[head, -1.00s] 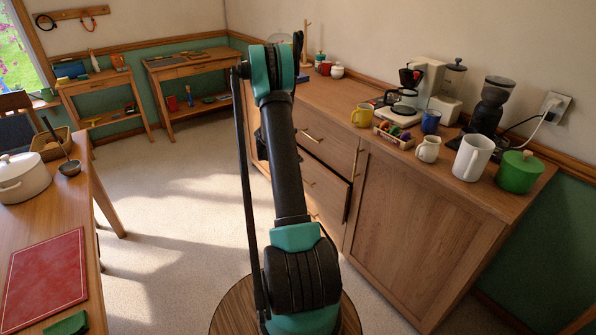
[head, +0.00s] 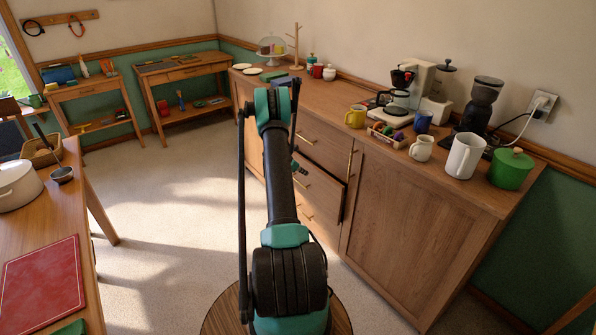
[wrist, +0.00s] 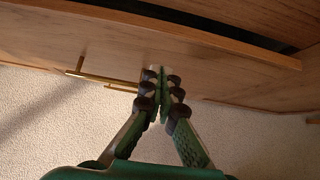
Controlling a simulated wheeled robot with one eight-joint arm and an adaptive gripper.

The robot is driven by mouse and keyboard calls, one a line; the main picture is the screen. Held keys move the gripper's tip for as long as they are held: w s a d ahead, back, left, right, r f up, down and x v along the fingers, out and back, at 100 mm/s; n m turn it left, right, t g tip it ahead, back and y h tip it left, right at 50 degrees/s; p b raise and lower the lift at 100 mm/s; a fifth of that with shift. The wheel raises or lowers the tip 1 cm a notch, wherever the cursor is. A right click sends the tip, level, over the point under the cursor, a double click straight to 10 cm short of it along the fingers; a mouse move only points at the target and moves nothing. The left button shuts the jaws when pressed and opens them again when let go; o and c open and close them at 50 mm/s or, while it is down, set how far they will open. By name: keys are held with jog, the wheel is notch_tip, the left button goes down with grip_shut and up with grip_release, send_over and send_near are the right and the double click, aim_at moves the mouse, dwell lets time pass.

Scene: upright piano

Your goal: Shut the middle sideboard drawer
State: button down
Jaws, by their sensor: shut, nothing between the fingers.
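The wooden sideboard (head: 400,235) stands along the right wall. Its middle drawer (head: 325,187) stands out a little, with a dark gap along its edge in the head view. In the wrist view the drawer front (wrist: 215,75) shows a dark gap above its top edge. Its brass handle (wrist: 95,78) is left of my fingers. My gripper (wrist: 158,78) is shut and empty, with its fingertips at the drawer front close to the handle's right end; I cannot tell whether they touch. In the head view my gripper (head: 299,167) is partly hidden behind my arm.
A table (head: 80,215) with a red board (head: 42,280) stands at the left. The floor between them is clear.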

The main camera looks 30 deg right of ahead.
aim_at(316, 167)
jog(key=shift+w+d+r, duration=0.1)
jog(key=shift+d, duration=1.55)
jog(key=shift+w+d+r, duration=0.1)
jog(key=shift+d, duration=0.95)
jog(key=shift+w+d, duration=0.1)
jog(key=shift+d, duration=1)
